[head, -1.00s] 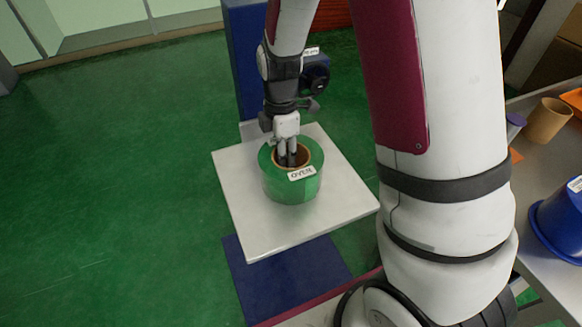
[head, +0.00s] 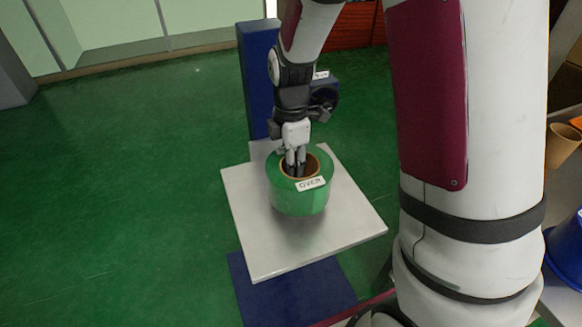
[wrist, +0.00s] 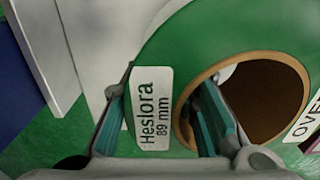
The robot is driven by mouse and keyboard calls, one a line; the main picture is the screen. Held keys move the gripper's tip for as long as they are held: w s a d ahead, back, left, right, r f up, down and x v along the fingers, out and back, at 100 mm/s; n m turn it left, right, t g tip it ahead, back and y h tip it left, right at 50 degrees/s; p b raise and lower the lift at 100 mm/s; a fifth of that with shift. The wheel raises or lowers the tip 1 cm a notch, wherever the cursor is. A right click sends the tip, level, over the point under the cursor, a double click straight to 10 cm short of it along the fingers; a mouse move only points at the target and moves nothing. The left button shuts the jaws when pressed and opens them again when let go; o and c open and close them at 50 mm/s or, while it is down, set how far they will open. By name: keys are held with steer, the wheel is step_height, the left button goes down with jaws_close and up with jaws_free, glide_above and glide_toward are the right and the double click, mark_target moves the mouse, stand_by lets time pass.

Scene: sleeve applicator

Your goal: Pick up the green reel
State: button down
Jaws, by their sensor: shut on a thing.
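The green reel (head: 300,200), a roll of green tape with a brown core and a white "OVER" label, is over the white square plate (head: 250,235) in the head view. It appears raised slightly off the plate, with a soft shadow below it. My gripper (head: 296,165) comes down on it from above. In the wrist view my gripper (wrist: 165,125) is shut on the reel's wall, one finger inside the core and the other outside. The reel (wrist: 190,50) fills much of that view, with a "Heslora 89 mm" label (wrist: 153,108).
A blue post (head: 258,75) stands behind the plate, and a blue base (head: 295,290) lies below it. A brown cup (head: 562,145) and a blue container (head: 567,255) are at the right edge. Green floor to the left is clear.

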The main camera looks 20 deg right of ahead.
steer(key=s, duration=0.4)
steer(key=s+a+r+p, duration=0.1)
steer(key=s, duration=0.4)
steer(key=s+a, duration=0.1)
steer(key=s, duration=0.3)
steer(key=shift+s+a+r+p, duration=0.15)
steer(key=shift+a+p, duration=0.1)
steer(key=shift+p, duration=0.05)
steer(key=shift+s+a+p, duration=0.2)
steer(key=shift+s+p, duration=0.85)
steer(key=shift+p, duration=0.35)
steer(key=w+d+r+m+p, duration=0.1)
steer(key=w+r+m+p, duration=0.1)
steer(key=w+m, duration=0.4)
steer(key=w+d+r+m+p, duration=0.2)
steer(key=w+m+p, duration=0.3)
steer(key=m, duration=0.7)
steer(key=shift+w+r, duration=0.2)
steer(key=shift+w, duration=0.5)
steer(key=shift+r, duration=0.1)
